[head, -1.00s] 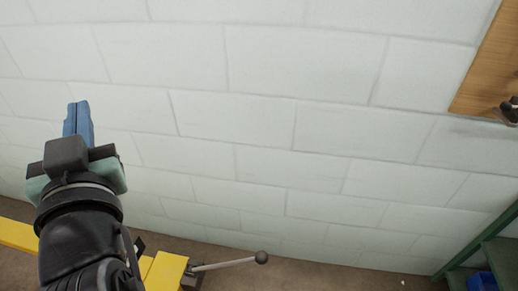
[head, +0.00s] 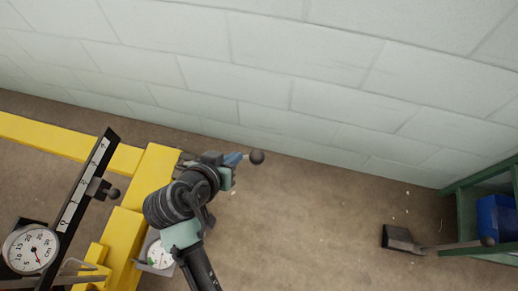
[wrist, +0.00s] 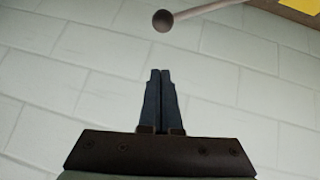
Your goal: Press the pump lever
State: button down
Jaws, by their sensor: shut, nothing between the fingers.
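The pump lever is a thin rod with a dark ball knob (head: 257,157), sticking out to the right from a yellow frame (head: 152,180). My gripper (head: 238,157) is shut and empty, just left of the knob in the head view, and it hides most of the rod. In the wrist view the shut fingertips (wrist: 160,72) point toward the knob (wrist: 162,20), with a visible gap in the picture. The pale rod (wrist: 212,8) runs to the upper right there. I cannot tell whether the gripper touches the rod.
A white dial gauge (head: 30,248) and a black-edged scale (head: 85,190) are at the left. A smaller gauge (head: 160,254) sits partly behind my arm. A green shelf with a blue bin (head: 496,216) and a dark handled tool (head: 400,238) are at right. The middle floor is clear.

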jog(key=b, duration=0.4)
send_over(252, 159)
jog(key=f, duration=0.7)
jog(key=shift+w+a+f, duration=0.2)
jog(key=shift+w+f, duration=0.05)
jog(key=shift+f, duration=0.15)
jog(key=shift+s+d+f, duration=0.1)
jog(key=shift+s+f, duration=0.1)
jog(key=shift+f, duration=0.95)
jog(key=shift+s+d+f, duration=0.1)
jog(key=shift+f, duration=0.35)
